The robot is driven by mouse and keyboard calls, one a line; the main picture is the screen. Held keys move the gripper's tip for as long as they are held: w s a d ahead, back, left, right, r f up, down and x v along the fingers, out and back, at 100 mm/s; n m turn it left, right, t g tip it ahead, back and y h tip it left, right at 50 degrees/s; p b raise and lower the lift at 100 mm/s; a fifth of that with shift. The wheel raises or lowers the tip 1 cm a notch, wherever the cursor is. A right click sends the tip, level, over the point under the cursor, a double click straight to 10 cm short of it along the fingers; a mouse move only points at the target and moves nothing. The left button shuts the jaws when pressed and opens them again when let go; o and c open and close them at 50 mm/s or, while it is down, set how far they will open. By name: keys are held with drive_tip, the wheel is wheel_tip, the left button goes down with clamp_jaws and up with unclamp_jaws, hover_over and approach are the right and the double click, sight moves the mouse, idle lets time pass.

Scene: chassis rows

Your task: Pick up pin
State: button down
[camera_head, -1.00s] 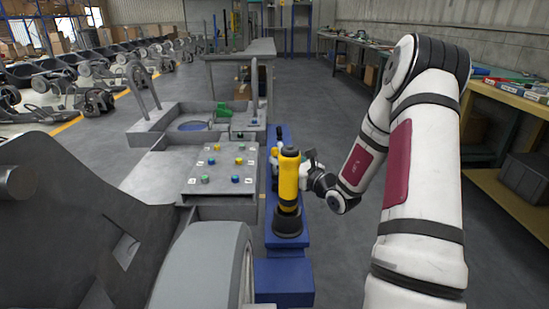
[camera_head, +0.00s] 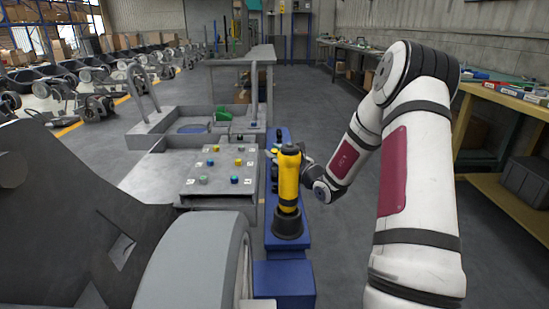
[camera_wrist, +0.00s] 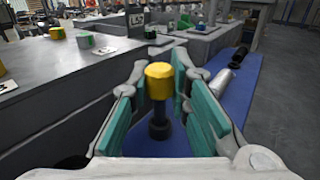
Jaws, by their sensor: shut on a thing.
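A pin with a yellow cylindrical head (camera_wrist: 159,78) and a dark stem stands upright in the middle of the wrist view, over a blue surface (camera_wrist: 195,140). My gripper (camera_wrist: 158,98) is shut on it, with green pads on its left and right. Its lower end is dark, and I cannot tell whether it touches the blue surface. In the head view, my gripper (camera_head: 277,156) is mostly hidden behind a yellow and black tool standing upright (camera_head: 289,185).
A grey panel (camera_head: 210,193) with several yellow, blue and green pegs lies left of the blue rail (camera_head: 287,262). A silver tool with a black handle (camera_wrist: 222,80) lies on the blue surface. A wheel (camera_head: 205,262) is in front. Open floor lies right of the rail.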

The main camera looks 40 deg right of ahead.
sight(274, 150)
wheel_tip(274, 150, up, 10)
drive_tip(key=p, duration=0.4)
idle(0.8)
